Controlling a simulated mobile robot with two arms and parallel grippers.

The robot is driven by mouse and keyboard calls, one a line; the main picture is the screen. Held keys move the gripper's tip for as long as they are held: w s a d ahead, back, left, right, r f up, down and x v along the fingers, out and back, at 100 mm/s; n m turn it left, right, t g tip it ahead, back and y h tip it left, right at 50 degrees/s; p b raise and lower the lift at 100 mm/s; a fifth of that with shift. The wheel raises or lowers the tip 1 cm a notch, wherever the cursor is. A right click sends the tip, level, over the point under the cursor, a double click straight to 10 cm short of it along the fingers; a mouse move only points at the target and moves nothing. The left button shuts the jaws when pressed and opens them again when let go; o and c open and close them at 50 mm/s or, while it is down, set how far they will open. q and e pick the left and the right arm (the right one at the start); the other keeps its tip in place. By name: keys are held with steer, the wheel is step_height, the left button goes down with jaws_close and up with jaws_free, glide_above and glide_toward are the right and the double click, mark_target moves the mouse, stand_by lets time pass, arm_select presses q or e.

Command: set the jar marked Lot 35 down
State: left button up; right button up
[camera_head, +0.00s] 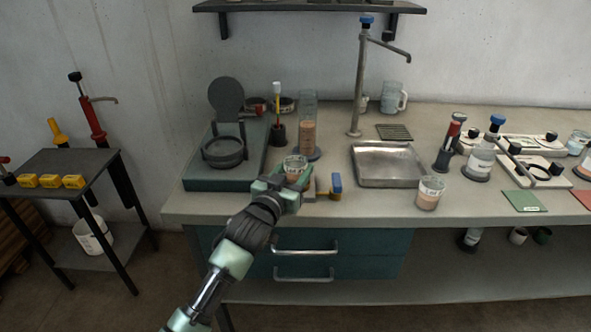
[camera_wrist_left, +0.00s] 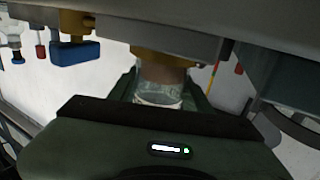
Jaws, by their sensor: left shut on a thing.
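A small clear jar (camera_head: 295,163) with a pale label and pinkish-brown contents is held in my left gripper (camera_head: 290,179), over the front of the bench (camera_head: 235,205). The gripper is shut on it. In the left wrist view the jar (camera_wrist_left: 160,92) sits between the dark green fingers. Its marking is not readable, and I cannot tell whether its base touches the bench. A similar jar (camera_head: 429,194) with a white label stands on the bench in front of the sink. My right gripper is not in view.
A blue-handled brass valve (camera_head: 336,186) is just right of my left gripper. A green balance-like stand (camera_head: 212,172) is on the left, a tall cylinder (camera_head: 308,125) behind, and a metal sink (camera_head: 390,165) to the right. Bare bench lies between valve and second jar.

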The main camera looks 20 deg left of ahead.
arm_select(q)
steer(key=o, duration=1.4)
steer(key=shift+f, duration=0.1)
steer(key=s, duration=0.4)
steer(key=s+a, duration=0.1)
steer(key=s, duration=0.7)
steer(key=shift+a, duration=0.2)
